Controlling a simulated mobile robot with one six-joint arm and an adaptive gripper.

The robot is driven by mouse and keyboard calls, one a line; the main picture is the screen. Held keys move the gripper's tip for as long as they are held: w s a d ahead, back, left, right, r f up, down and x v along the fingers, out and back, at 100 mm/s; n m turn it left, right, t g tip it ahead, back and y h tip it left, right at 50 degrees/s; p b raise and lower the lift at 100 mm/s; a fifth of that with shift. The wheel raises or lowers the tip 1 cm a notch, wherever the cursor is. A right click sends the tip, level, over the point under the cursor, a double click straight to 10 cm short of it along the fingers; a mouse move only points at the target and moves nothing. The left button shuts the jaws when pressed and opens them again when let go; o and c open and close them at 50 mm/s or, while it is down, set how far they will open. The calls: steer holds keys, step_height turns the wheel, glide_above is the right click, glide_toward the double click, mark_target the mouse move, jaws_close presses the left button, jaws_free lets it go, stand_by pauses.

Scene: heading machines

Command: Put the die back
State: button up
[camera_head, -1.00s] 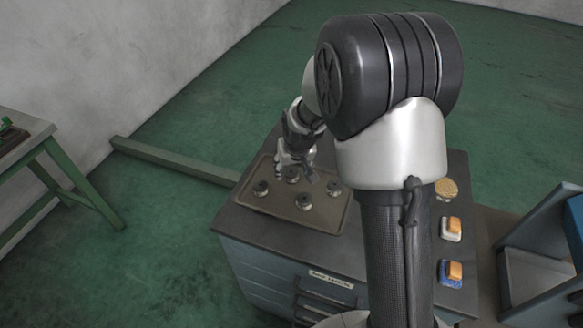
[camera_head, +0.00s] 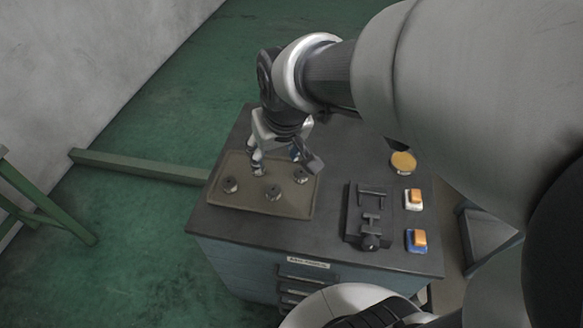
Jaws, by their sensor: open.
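My gripper (camera_head: 283,168) is open over the rear part of the tray, fingers pointing down and spread. Nothing shows between its fingers. The gripper hides part of the tray's rear, so I cannot tell which dies stand behind or beneath it.
The cabinet top (camera_head: 330,225) bears a black vise-like fixture (camera_head: 368,215) right of the tray. Beyond it are a round yellowish item (camera_head: 403,162), an orange-and-white block (camera_head: 413,198) and an orange-and-blue block (camera_head: 417,239). The strip between tray and fixture is clear.

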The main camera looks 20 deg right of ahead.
steer(key=s+r, duration=0.2)
steer(key=s, duration=1.4)
steer(key=shift+s+r, duration=0.35)
